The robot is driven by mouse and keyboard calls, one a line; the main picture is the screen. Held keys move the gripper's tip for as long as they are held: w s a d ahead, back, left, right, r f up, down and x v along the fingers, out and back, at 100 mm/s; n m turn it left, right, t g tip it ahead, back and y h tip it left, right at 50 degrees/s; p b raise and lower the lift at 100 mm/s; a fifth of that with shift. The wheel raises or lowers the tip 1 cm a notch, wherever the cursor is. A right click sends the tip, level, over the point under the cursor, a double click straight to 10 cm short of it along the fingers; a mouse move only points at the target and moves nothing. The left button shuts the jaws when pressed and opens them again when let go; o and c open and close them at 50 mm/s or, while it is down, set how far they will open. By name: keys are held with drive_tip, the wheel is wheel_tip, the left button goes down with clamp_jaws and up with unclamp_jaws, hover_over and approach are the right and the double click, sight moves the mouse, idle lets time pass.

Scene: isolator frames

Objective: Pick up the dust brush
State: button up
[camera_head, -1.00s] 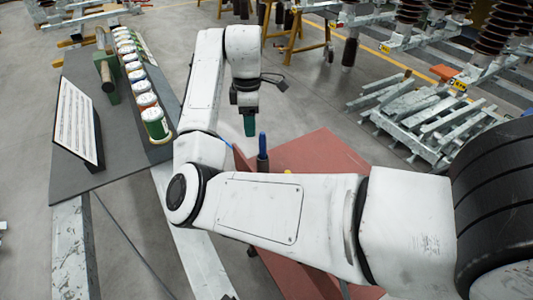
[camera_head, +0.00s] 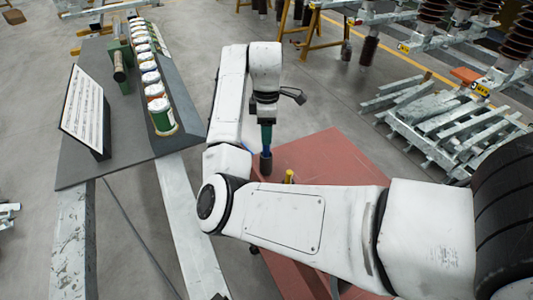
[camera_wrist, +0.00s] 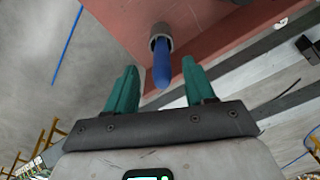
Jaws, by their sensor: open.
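The dust brush shows only as a blue handle (camera_wrist: 162,68) standing up out of a grey cylindrical holder (camera_wrist: 161,36); the rest is hidden inside. The holder (camera_head: 265,164) stands on the red table. My gripper (camera_wrist: 159,63) is open, with its two teal fingers on either side of the handle in the wrist view and gaps on both sides. In the head view my gripper (camera_head: 267,137) points down right over the holder and mostly hides the handle. I cannot tell how far the handle reaches in between the fingers.
The red table (camera_head: 325,160) also bears a small yellow item (camera_head: 289,176), partly behind my arm. On the left a dark grey table (camera_head: 80,172) holds a row of cans (camera_head: 161,115) and a sloped panel (camera_head: 83,112). Metal bars (camera_head: 450,120) lie stacked at the right.

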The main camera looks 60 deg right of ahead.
sight(266, 152)
wheel_tip(266, 152, down, 5)
drive_tip(key=shift+a, duration=0.1)
drive_tip(key=shift+c, duration=0.2)
clamp_jaws()
idle(0.4)
